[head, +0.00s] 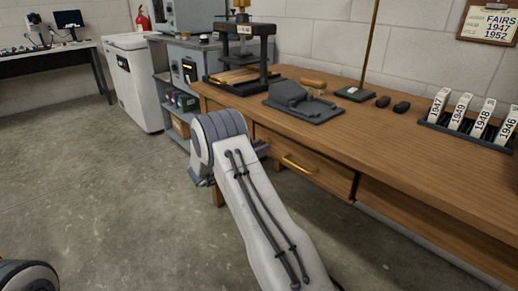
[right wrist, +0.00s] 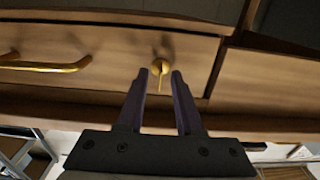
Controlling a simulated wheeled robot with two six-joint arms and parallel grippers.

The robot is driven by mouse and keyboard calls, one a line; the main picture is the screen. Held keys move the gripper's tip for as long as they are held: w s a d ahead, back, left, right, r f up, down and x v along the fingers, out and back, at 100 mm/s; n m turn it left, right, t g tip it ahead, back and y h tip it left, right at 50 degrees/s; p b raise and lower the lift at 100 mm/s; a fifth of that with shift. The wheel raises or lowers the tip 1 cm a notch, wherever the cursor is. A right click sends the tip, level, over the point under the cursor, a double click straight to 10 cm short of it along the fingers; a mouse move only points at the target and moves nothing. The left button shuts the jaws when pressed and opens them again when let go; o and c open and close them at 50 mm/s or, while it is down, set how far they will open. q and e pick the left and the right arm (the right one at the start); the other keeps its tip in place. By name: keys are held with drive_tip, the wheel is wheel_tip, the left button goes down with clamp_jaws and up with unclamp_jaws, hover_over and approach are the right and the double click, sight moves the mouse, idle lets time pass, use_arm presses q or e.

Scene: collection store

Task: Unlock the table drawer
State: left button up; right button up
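The wooden table (head: 400,135) has a closed drawer (head: 320,170) with a brass bar handle (head: 298,165). In the right wrist view the drawer front (right wrist: 110,50) fills much of the picture, with the handle (right wrist: 45,64) at left. A small brass key (right wrist: 160,67) sits at the lock in the drawer front. My right gripper (right wrist: 160,75) is open, with its dark fingertips on either side of the key and apart from it. In the head view my right arm largely hides that gripper (head: 261,147) and the key. My left gripper is out of view.
On the tabletop stand a press (head: 243,50), a dark grey device (head: 303,102), a stand with a rod (head: 354,93) and a rack of numbered tags (head: 465,125). A shelf (head: 178,100) is left of the table. The floor at left is clear.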

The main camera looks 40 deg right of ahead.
clamp_jaws()
idle(0.3)
drive_tip(key=shift+s+f+m+b, duration=0.1)
drive_tip(key=shift+m+b, duration=2.2)
drive_tip(key=shift+m, duration=2.2)
drive_tip(key=shift+s+f+m+b, duration=0.1)
drive_tip(key=shift+m+b, duration=2.2)
drive_tip(key=shift+m, duration=2.2)
